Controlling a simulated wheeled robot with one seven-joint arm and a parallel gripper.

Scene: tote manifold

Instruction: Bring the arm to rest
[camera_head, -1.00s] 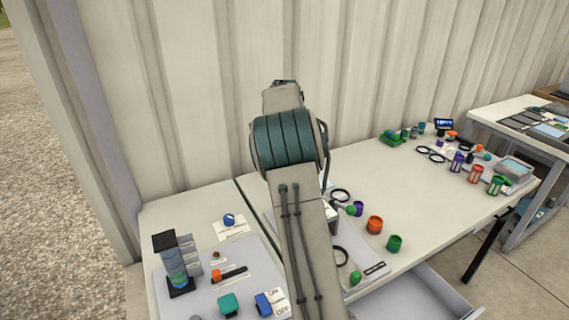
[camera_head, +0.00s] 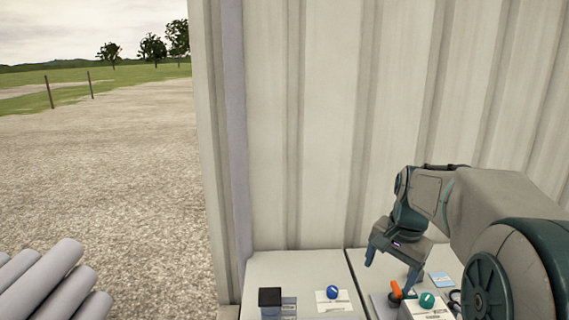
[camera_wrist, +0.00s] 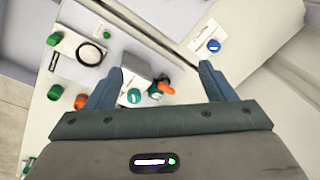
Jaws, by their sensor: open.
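My arm reaches in from the right in the head view and bends down over the workbench (camera_head: 259,270). My gripper (camera_head: 390,273) points downward, with its two blue-grey fingers spread apart. In the wrist view the open gripper (camera_wrist: 163,72) has nothing between its fingertips. Below it, a grey box (camera_wrist: 148,66), an orange handle (camera_wrist: 162,90) and a green knob (camera_wrist: 134,96) show near the left finger. The gap between fingers and these items is hard to judge.
A blue knob (camera_head: 333,292) sits on a white plate left of my gripper. A black-topped block (camera_head: 270,297) stands further left. The corrugated wall (camera_head: 310,130) rises behind the bench. Open gravel (camera_head: 100,170) lies left. More small items, including a black ring (camera_wrist: 89,54), lie on the bench.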

